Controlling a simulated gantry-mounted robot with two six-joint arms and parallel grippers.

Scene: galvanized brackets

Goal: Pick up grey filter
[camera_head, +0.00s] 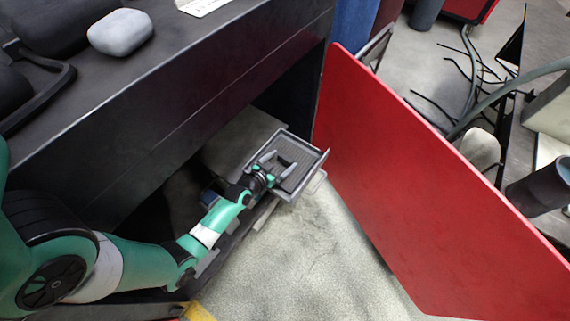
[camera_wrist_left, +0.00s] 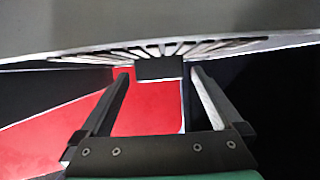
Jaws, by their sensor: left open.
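The grey filter (camera_head: 313,160) is a square, shallow frame with a ribbed inside, at the opening of the dark cabinet in the head view. A light handle-like loop sticks out at its lower right. My left gripper (camera_head: 284,160) is open, with its fingers overlapping the filter's ribbed inside. In the left wrist view the filter (camera_wrist_left: 160,28) spans the top as a grey slab with dark slots. A small dark block shows between the two spread fingertips there; I cannot tell whether they touch it. My right gripper is in neither view.
A large red panel (camera_head: 420,190) stands open just right of the filter. The dark cabinet (camera_head: 200,90) rises behind my left arm, with a rounded grey object (camera_head: 120,32) on top. Bare floor (camera_head: 300,265) lies in front. Cables lie on the floor beyond the panel.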

